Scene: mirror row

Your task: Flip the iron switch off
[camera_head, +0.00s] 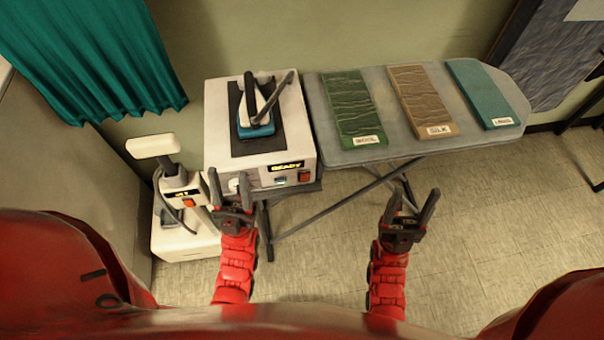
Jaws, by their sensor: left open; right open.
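The iron (246,128), with a blue base, stands on a dark pad on top of a white station box (216,150). The station's front panel has a label reading READY (287,167), a pale round knob and a red switch (305,177) near its right end. I cannot tell the switch's position. My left gripper (229,180) is open and empty. Its fingers point up in the picture, overlapping the left part of the front panel, left of the red switch. My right gripper (413,198) is open and empty over the floor, below the ironing board in the picture.
An ironing board (380,84) right of the station carries green, brown and teal cloths with labels. Its crossed legs stand between my arms. A white appliance (155,146) with an orange-red switch (188,203) stands left. A teal curtain (90,55) hangs behind.

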